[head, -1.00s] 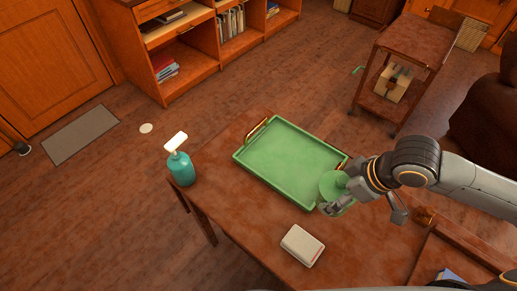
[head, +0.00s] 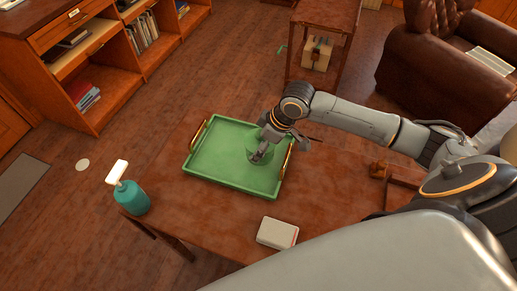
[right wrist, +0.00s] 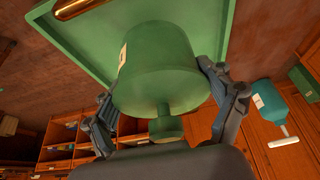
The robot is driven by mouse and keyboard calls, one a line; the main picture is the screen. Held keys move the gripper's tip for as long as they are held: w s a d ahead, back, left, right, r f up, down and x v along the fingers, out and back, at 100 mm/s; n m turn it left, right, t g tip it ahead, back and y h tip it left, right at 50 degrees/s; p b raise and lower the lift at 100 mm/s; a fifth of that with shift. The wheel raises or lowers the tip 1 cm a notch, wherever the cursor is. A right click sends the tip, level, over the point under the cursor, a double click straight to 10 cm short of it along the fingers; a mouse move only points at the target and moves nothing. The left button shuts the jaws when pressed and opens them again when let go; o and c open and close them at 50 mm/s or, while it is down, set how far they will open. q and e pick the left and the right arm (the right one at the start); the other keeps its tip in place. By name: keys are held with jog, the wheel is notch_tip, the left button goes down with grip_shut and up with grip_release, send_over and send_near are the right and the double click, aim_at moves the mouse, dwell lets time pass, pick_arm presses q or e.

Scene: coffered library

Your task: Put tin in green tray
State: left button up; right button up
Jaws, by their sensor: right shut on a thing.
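The green tin (head: 256,141) is held by my right gripper (head: 263,154), over the right part of the green tray (head: 212,179). In the right wrist view the tin (right wrist: 160,60) is a plain green round body with a knob and a small pale label, and the fingers (right wrist: 165,103) close on its two sides. The tray (right wrist: 85,40) shows behind it. Whether the tin touches the tray floor, I cannot tell. The tray lies flat on the wooden table (head: 210,215) and has brass handles. My left gripper is not in view.
A teal pump bottle (head: 131,196) stands at the table's left corner. A white box-like item (head: 277,233) lies near the front edge. A small brown object (head: 378,169) sits at the right. A wooden cart (head: 322,45) and a leather armchair (head: 425,60) stand beyond.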

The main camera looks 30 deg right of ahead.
jog(key=shift+w+d+f, duration=0.1)
jog(key=shift+w+f, duration=0.35)
jog(key=shift+f, duration=0.1)
jog(key=shift+w+f, duration=0.2)
jog(key=shift+f, duration=1.55)
jog(key=shift+f, duration=0.15)
jog(key=o, duration=1.1)
jog(key=shift+o, duration=0.2)
jog(key=v, duration=1.2)
jog(key=shift+d, duration=0.1)
jog(key=shift+s, duration=0.1)
